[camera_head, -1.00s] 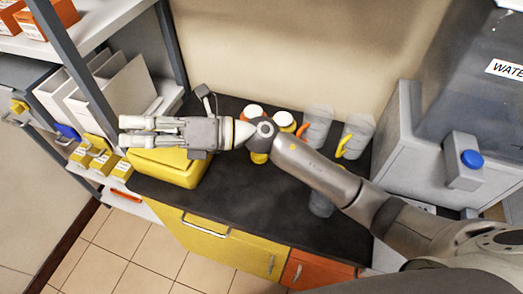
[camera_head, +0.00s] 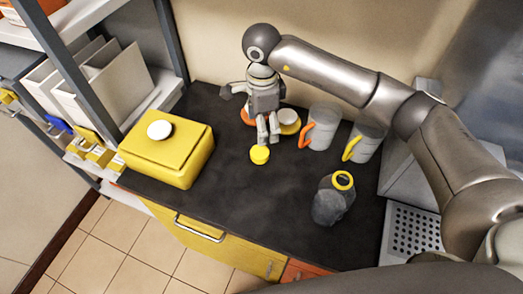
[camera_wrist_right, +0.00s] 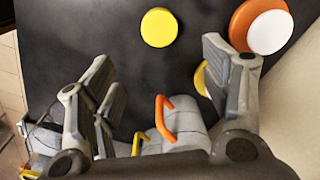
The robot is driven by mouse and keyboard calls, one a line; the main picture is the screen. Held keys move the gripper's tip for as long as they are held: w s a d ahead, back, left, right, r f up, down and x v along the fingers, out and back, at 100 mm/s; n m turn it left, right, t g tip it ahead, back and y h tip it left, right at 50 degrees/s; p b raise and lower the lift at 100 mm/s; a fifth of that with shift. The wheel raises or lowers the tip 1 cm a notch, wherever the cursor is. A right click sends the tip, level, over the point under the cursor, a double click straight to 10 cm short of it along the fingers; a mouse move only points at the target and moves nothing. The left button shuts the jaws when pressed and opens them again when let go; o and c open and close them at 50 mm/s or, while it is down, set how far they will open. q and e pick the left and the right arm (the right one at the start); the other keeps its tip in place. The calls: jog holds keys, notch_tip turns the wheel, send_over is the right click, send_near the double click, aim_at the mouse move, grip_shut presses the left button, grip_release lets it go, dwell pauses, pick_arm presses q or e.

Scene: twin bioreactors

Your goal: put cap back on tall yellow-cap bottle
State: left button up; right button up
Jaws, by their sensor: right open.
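The tall bottle (camera_head: 330,207) is grey and see-through with a yellow ring at its neck, and stands uncapped on the black bench. A round yellow cap (camera_head: 259,155) lies apart from it on the bench, to its left; it also shows at the top of the right wrist view (camera_wrist_right: 159,27). My right gripper (camera_head: 268,138) points down just behind the cap, open and empty. In the right wrist view its fingers (camera_wrist_right: 160,68) are spread apart, with the cap beyond them and not between them. My left gripper is not in view.
Orange and yellow containers with white lids (camera_head: 289,117) are close beside my right gripper, partly hidden. Two grey jugs with orange (camera_head: 307,134) and yellow (camera_head: 351,148) handles stand behind the bottle. A yellow box (camera_head: 168,158) sits at left. The bench's front middle (camera_head: 240,205) is clear.

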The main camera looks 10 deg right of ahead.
jog(key=shift+s+a+f, duration=0.15)
jog(key=shift+a+f, duration=0.05)
jog(key=shift+f, duration=0.15)
jog(key=p, duration=0.1)
send_over(262, 153)
notch_tip(262, 153, down, 5)
jog(key=shift+r, duration=0.15)
jog(key=shift+f, duration=0.45)
